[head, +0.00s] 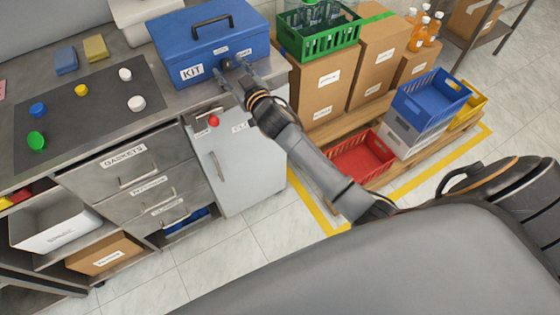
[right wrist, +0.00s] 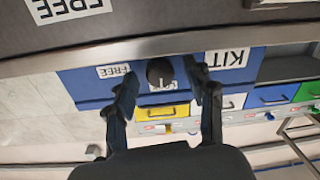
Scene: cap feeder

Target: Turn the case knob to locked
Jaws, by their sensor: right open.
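The blue case (head: 208,50) labelled KIT stands on the counter. Its dark round knob (head: 227,64) is on the front face; it also shows in the right wrist view (right wrist: 160,71). A FREE label (right wrist: 113,71) is beside the knob in the right wrist view, and another label is partly hidden by it. My right gripper (head: 232,78) is open at the case front; in the right wrist view its fingers (right wrist: 162,80) stand on either side of the knob. I cannot tell whether they touch it. The knob's setting is unclear. My left gripper is not in view.
A grey mat (head: 85,108) with caps lies on the counter left of the case. Below the case is a white cabinet (head: 240,150) with a red knob (head: 213,121). Boxes (head: 380,55) and a green crate (head: 320,42) stand on the right.

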